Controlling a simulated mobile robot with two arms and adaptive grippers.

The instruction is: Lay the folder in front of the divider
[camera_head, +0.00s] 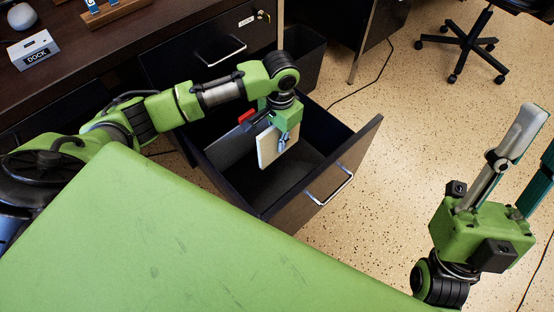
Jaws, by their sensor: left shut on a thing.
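My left gripper (283,137) is shut on a cream folder (267,147), holding it upright inside the open lower drawer (325,188). A dark grey panel that looks like the divider (228,148) stands in the drawer to the left of the folder, apart from it. A red tab (246,116) shows near the panel's top; I cannot tell for sure what it belongs to. The folder's lower edge is above or near the drawer floor; I cannot tell whether it touches. My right gripper (533,145) is open and empty over the floor at the far right.
The drawer front with its metal handle (329,188) sticks out over the speckled floor (400,160). A closed drawer (215,50) with a lock is above. A desk (90,50) holds a DOCK box (35,50). A dark bin (304,58) and chair base (468,43) stand behind.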

